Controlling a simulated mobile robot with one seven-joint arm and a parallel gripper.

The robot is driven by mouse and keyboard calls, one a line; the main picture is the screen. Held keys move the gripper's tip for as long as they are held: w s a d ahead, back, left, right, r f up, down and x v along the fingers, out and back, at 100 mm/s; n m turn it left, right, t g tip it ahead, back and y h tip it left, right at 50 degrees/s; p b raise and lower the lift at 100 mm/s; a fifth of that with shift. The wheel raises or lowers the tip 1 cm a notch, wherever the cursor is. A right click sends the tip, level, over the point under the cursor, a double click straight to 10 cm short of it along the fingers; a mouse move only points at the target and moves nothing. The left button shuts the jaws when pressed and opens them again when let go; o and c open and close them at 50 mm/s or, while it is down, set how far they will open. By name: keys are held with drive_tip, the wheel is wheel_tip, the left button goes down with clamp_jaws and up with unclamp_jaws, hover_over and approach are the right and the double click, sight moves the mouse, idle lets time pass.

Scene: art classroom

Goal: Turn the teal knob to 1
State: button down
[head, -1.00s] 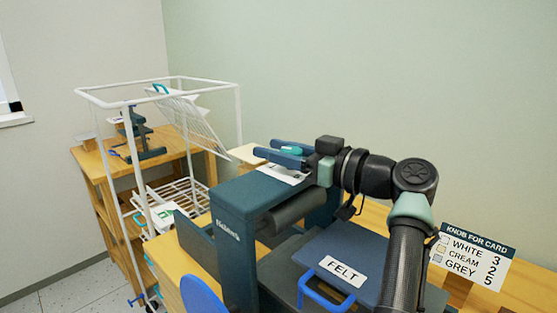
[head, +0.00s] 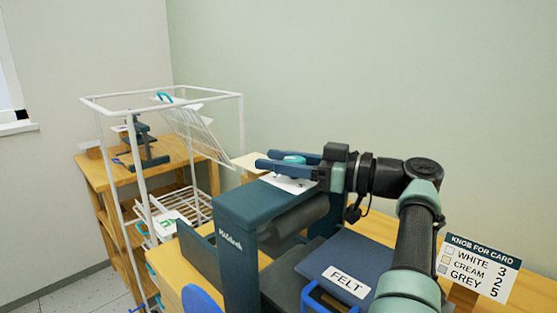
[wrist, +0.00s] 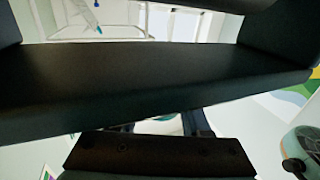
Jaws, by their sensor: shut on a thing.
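The teal knob (head: 293,159) sits on top of the dark blue press (head: 235,205), above a white dial plate (head: 288,183). My gripper (head: 278,160) reaches in from the right, level, with its two blue fingers on either side of the knob. The jaws are shut on it. The dial's numbers and the knob's pointer are too small and too covered to read in the head view.
A sign (head: 478,267) pairs white with 3, cream with 2 and grey with 5. The wall behind is bare.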

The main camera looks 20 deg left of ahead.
drive_tip(key=shift+f, duration=0.1)
idle(0.5)
drive_tip(key=shift+c, duration=1.8)
unclamp_jaws()
